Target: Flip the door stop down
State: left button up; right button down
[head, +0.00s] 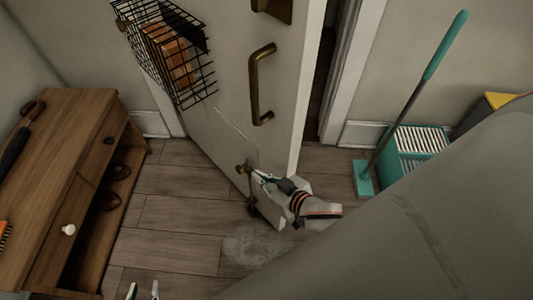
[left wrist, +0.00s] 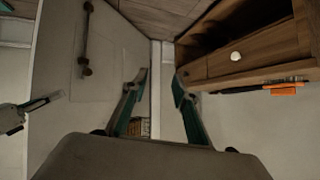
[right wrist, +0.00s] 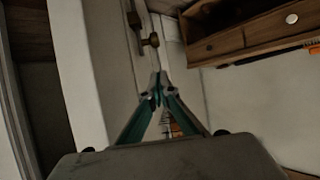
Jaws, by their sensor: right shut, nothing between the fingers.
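The brass door stop (head: 250,186) is on the lower part of the white door (head: 225,125). Its arm runs from its mount down toward the floor; I cannot tell whether its foot touches. It also shows in the left wrist view (left wrist: 85,40) and at the top of the right wrist view (right wrist: 135,22). My right gripper (head: 258,174) is shut and empty, with its tips close beside the upper end of the door stop; contact is unclear. My left gripper (left wrist: 159,80) is open and empty, low near the wooden cabinet, its tips at the head view's bottom edge (head: 143,291).
A wooden cabinet (head: 60,130) with a white knob stands at the left. The door carries a brass handle (head: 257,85) and a wire basket (head: 170,50). The floor (head: 175,215) between cabinet and door is clear.

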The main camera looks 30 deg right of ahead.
jog(key=shift+v, duration=1)
pick_arm(q)
jog(key=shift+f, duration=0.1)
